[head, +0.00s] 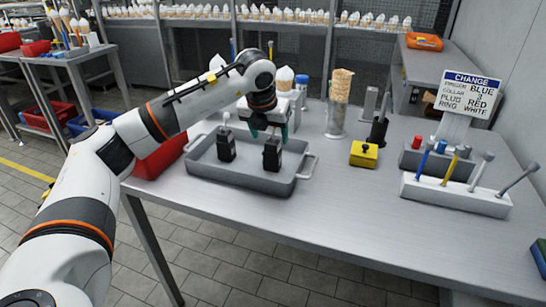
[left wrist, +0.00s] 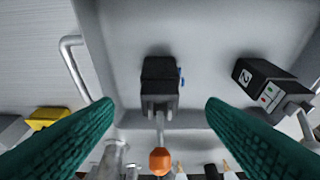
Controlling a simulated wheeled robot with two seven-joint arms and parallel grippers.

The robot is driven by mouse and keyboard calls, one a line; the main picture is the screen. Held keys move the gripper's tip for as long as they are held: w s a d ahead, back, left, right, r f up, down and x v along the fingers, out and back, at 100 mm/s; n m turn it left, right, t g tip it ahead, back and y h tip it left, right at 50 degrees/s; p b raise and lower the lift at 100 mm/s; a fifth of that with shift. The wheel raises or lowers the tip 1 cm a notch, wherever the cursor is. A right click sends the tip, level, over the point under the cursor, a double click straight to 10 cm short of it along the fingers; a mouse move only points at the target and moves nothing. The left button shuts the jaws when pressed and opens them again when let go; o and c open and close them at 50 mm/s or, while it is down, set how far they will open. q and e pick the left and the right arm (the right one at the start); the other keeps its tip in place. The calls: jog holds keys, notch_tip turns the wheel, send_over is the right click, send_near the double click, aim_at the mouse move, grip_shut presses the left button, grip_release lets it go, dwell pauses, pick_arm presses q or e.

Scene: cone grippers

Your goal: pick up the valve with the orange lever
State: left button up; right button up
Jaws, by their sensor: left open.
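The valve with the orange lever (left wrist: 160,82) is a black block with a grey stem ending in an orange ball (left wrist: 160,161). In the head view this valve (head: 272,156) stands in the right half of a grey tray (head: 240,184); its lever is hidden by my gripper. A second black valve (head: 226,150) with a pale-knobbed lever stands to its left; in the left wrist view this second valve (left wrist: 262,88) is at right, marked 2. My left gripper (head: 268,134) is open above the orange-lever valve, its teal fingers (left wrist: 160,104) on either side, apart from it. My right gripper is out of view.
A red bin (head: 160,158) stands left of the tray. A yellow block (head: 363,154), a clear holder with cones (head: 336,121) and a white rack of levers (head: 455,196) stand to the right. The front right of the table (head: 400,240) is clear.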

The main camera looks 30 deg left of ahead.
aim_at(272, 143)
pick_arm(q)
jog(key=x, duration=0.5)
jog(key=shift+w+a+f, duration=0.1)
jog(key=shift+w+f, duration=0.05)
jog(key=shift+f, duration=0.2)
jog(key=shift+w+f, duration=0.15)
jog(key=shift+f, duration=0.1)
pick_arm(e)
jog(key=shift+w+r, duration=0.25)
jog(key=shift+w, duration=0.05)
pick_arm(q)
jog(key=shift+c, duration=0.5)
